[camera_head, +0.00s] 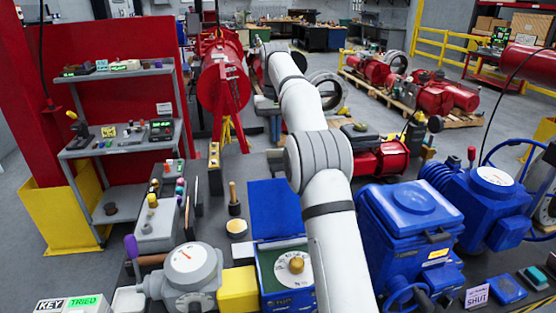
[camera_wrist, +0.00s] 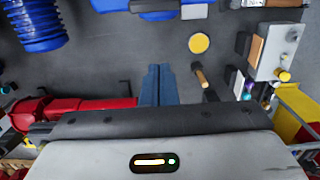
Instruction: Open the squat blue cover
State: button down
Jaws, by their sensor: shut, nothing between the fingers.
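A blue housing with a broad, low blue cover (camera_head: 408,206) stands right of my arm in the head view, and its cover looks closed. Left of it, a smaller blue box has its lid (camera_head: 277,207) standing upright; a pale dial with a brass knob (camera_head: 296,265) shows inside. My arm hides part of that box's right side. I cannot tell for certain which cover the task means. My gripper (camera_wrist: 158,68) shows in the wrist view with its blue fingers together and empty, above the dark surface. Its fingers are not visible in the head view.
A round yellow-topped tin (camera_head: 236,228) and a wooden-handled tool (camera_head: 233,196) stand left of the open box. A yellow block (camera_head: 238,290) and a grey gauge unit (camera_head: 192,265) sit nearer. A blue gauge actuator (camera_head: 490,200) stands at right. Dark bench surface lies below my fingers.

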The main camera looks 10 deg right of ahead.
jog(key=s+f, duration=0.4)
jog(key=f, duration=0.2)
dwell(0.3)
jog(key=shift+s, duration=0.1)
jog(key=shift+f, duration=0.1)
